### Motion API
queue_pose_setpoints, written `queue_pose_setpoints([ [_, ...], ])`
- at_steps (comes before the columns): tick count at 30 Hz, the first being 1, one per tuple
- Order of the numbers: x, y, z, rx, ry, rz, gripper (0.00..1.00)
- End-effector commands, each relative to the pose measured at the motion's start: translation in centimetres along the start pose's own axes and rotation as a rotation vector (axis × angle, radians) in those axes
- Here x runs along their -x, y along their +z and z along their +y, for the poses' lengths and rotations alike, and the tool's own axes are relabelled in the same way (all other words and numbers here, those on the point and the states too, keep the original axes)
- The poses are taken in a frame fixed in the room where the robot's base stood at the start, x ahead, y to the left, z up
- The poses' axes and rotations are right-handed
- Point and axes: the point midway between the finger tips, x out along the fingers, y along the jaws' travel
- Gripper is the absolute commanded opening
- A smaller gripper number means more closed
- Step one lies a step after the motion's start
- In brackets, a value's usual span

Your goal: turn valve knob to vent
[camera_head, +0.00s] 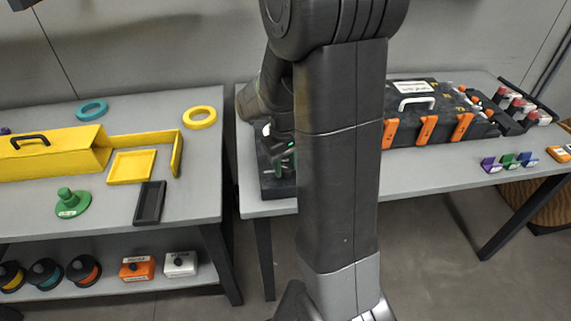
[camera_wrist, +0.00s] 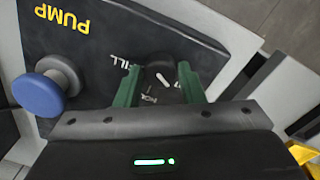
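The valve knob (camera_wrist: 160,77) is a dark round knob with a white pointer mark, on a dark panel (camera_wrist: 98,52) in the wrist view. White lettering reading FILL and part of HOLD is beside it; any other label is hidden by a finger. My gripper (camera_wrist: 159,86) has its two green fingers on either side of the knob, close to it. I cannot tell whether they press on it. In the head view, the panel (camera_head: 270,186) is at the left end of the right table, mostly hidden by my arm.
A blue round-topped plunger (camera_wrist: 42,94) stands on the panel beside yellow PUMP lettering. A black case with orange latches (camera_head: 425,118) lies farther right on the same table (camera_head: 425,178). The left table (camera_head: 195,205) holds a yellow box (camera_head: 45,160) and rings, across a narrow gap.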

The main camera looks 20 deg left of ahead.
Motion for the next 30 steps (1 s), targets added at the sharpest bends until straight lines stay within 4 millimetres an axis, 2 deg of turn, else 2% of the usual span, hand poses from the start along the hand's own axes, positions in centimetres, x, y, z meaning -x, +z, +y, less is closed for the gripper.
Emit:
queue_pose_setpoints([
  [1,0.0,0.0,0.0,0.0,0.0,0.0,0.46],
  [2,0.0,0.0,0.0,0.0,0.0,0.0,0.52],
  [10,0.0,0.1,0.0,-0.001,-0.001,-0.001,0.52],
  [14,0.8,0.0,0.0,-0.001,0.0,0.0,0.52],
  [17,2.3,0.0,0.0,-0.001,0.0,0.002,0.52],
  [24,7.9,-0.1,0.0,-0.001,0.001,0.005,0.52],
  [30,11.7,0.0,0.0,-0.001,0.0,0.002,0.52],
])
